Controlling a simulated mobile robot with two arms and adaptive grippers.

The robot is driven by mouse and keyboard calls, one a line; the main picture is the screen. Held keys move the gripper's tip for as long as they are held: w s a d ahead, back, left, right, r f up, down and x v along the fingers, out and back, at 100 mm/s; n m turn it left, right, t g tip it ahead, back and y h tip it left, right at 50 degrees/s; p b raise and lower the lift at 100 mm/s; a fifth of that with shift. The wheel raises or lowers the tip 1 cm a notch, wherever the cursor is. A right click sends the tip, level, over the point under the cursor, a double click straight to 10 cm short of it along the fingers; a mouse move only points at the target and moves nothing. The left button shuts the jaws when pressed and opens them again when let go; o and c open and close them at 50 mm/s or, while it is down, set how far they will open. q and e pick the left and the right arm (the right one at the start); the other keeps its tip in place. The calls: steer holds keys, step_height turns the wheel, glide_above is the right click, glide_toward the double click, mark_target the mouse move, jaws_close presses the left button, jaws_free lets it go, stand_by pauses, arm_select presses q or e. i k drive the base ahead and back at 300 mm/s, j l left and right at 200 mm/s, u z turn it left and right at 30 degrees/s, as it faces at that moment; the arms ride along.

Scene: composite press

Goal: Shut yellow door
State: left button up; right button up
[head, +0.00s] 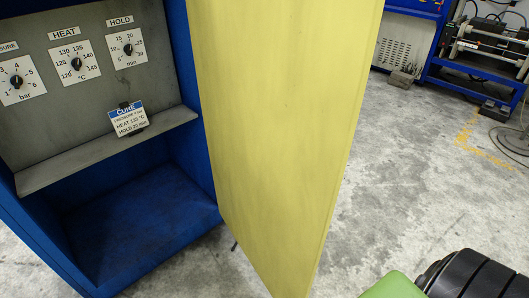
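The yellow door (275,120) stands wide open in the middle of the head view, swung out to the right of the blue cabinet (185,60). Its left edge is beside the cabinet's right wall. The lower end of the door runs out of the picture. No handle shows on the face in view. A green and black part, probably of my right arm, shows at the bottom right corner, apart from the door. Neither gripper's fingers are in view.
The cabinet has a grey panel (100,85) with several dials, a grey shelf (100,155) with a CURE card (128,120), and an empty blue compartment below. Open concrete floor (410,190) lies right of the door. Blue machinery (480,75) stands at the back right.

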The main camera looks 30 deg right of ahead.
mark_target(282, 84)
steer(key=k+l, duration=0.1)
steer(key=l, duration=0.3)
steer(key=k+l+u, duration=0.15)
steer(key=l, duration=0.25)
steer(key=k+l, duration=0.1)
steer(key=l, duration=0.25)
steer(key=k+l+u, duration=0.1)
steer(key=l, duration=0.3)
steer(key=i+l, duration=0.1)
steer(key=l, duration=0.3)
steer(key=i+l+u, duration=0.1)
steer(key=l, duration=0.35)
steer(key=i+l, duration=0.1)
steer(key=l, duration=0.3)
